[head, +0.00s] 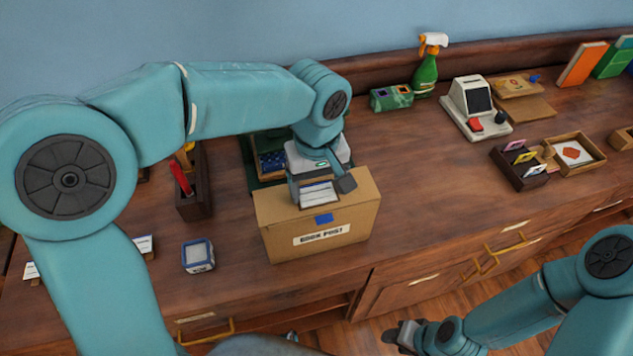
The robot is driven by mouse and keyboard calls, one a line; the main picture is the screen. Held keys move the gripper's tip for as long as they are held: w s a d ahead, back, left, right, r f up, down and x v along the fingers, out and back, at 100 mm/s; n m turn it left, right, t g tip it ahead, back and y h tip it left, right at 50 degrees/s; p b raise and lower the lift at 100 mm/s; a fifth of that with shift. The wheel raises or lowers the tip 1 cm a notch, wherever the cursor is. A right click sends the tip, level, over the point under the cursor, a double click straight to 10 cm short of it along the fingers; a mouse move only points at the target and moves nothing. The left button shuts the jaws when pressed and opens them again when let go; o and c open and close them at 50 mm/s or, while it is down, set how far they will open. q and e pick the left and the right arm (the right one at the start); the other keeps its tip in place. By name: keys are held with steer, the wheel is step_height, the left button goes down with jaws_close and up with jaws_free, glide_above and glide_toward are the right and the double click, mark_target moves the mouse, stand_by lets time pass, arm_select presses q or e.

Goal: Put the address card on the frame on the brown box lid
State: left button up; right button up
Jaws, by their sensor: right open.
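The brown box (365,215) stands on the wooden cabinet top, with a "BOOK POST" label and a blue tab on its front. My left gripper (320,191) reaches down over the box lid, its two dark fingers on either side of a white address card (319,194) with dark lines. The gripper appears shut on the card's side edges. The frame on the lid is hidden or cannot be told apart from the card, and contact with the lid is unclear. My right gripper (402,336) is open and empty, low in front of the cabinet.
A small blue-and-white block (198,256) lies left of the box. A dark holder (194,190) and a tray (268,164) stand behind. A green spray bottle (426,72), card machine (473,103) and card trays (577,152) are right. Bare wood lies right of the box.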

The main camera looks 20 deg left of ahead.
mark_target(316, 194)
arm_select(q)
steer(key=shift+o, duration=0.5)
steer(key=shift+a, duration=0.1)
step_height(316, 194, up, 12)
steer(key=p, duration=0.1)
steer(key=shift+r, duration=0.2)
steer(key=shift+s, duration=0.1)
